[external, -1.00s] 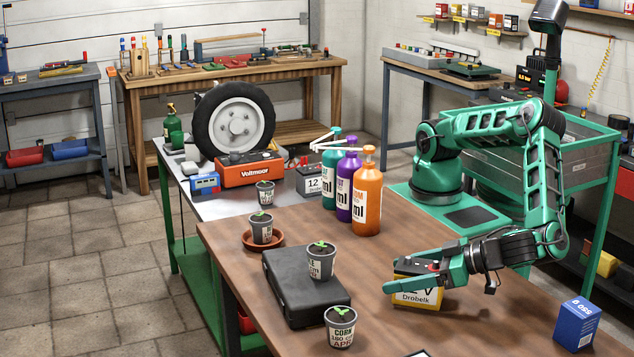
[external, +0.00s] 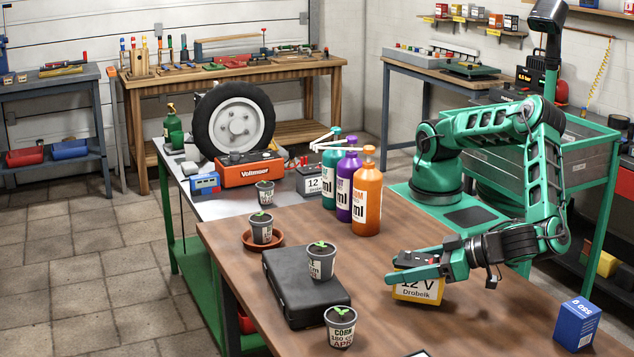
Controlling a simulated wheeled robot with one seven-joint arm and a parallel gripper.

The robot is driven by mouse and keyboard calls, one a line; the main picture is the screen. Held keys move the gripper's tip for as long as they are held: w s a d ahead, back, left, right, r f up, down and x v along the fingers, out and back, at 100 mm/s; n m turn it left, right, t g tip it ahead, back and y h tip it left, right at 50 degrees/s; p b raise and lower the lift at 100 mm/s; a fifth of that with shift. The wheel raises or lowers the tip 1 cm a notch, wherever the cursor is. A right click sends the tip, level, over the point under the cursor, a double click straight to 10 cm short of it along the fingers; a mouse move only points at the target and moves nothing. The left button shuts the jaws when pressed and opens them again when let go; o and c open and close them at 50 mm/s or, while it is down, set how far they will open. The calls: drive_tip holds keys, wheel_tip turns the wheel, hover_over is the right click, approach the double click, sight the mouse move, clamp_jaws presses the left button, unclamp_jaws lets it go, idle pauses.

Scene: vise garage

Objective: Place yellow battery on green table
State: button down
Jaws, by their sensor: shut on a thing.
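The yellow battery (external: 418,291), with a white 12 V label and a dark top, is at the front right over the brown table. My gripper (external: 402,268) is shut on its upper part, with one finger across the near side. The battery appears slightly raised off the brown tabletop. The green table (external: 222,208) has a grey top and green legs, and stands at the left behind the brown table.
On the green table are a wheel (external: 233,118), an orange voltmeter (external: 249,170), a dark battery (external: 314,180) and a blue device (external: 205,184). Bottles (external: 367,198), a black case (external: 303,289), plant pots (external: 341,326) and a blue box (external: 577,323) stand on the brown table (external: 480,318).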

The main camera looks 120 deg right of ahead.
sight(411, 255)
drive_tip(key=r, duration=0.3)
drive_tip(key=shift+s+a, duration=0.15)
drive_tip(key=shift+s, duration=0.05)
drive_tip(key=s+a+r, duration=0.5)
drive_tip(key=s+r, duration=0.2)
drive_tip(key=s, duration=0.2)
drive_tip(key=shift+s+a, duration=0.15)
drive_tip(key=shift+s, duration=0.25)
